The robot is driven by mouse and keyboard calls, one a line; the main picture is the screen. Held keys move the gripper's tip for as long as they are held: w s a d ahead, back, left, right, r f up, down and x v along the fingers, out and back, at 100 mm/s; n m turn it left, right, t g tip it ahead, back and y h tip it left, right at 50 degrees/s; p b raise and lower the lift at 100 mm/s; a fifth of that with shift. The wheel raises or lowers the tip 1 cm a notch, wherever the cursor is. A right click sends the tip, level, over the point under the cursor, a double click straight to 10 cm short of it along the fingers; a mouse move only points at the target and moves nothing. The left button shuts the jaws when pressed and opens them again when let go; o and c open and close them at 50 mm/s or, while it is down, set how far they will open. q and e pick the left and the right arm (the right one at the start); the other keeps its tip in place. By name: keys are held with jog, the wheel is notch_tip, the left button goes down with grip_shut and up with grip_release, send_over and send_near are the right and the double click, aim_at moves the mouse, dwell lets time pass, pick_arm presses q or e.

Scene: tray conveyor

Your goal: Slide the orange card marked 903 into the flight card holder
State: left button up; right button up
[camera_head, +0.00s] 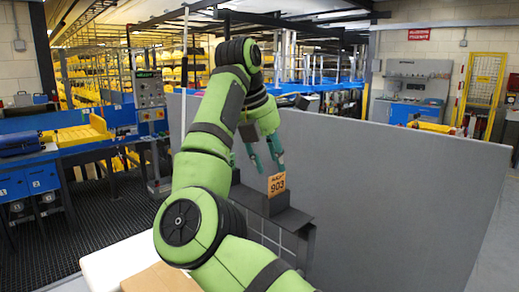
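The orange card marked 903 (277,185) stands roughly upright, with its lower edge at the dark flight card holder (288,219). The holder's inside is hidden, so I cannot tell how deep the card sits. My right gripper (269,171) is just above and to the left of the card. Its two teal fingers are spread apart with a visible gap. One fingertip is close to the card's top edge; I cannot tell whether they touch. My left gripper is not in view.
A large grey panel (400,200) stands behind and to the right of the holder. A cardboard box (160,279) and a white surface (113,262) are at the lower left. A blue conveyor (75,150) with a yellow tray (85,132) is farther left.

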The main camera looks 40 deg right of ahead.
aim_at(276, 176)
jog(key=p+x, duration=0.1)
jog(key=x, duration=0.3)
jog(key=shift+d+f, duration=0.2)
jog(key=shift+f, duration=0.05)
jog(key=shift+d+f, duration=0.1)
jog(key=shift+f, duration=0.15)
grip_shut()
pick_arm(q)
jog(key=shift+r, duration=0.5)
pick_arm(e)
jog(key=shift+f, duration=0.1)
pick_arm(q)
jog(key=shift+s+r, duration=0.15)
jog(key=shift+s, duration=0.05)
pick_arm(e)
jog(key=shift+r, duration=0.2)
pick_arm(q)
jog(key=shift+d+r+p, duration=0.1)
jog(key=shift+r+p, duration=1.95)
jog(key=shift+p, duration=0.15)
pick_arm(e)
jog(key=shift+r, duration=2.45)
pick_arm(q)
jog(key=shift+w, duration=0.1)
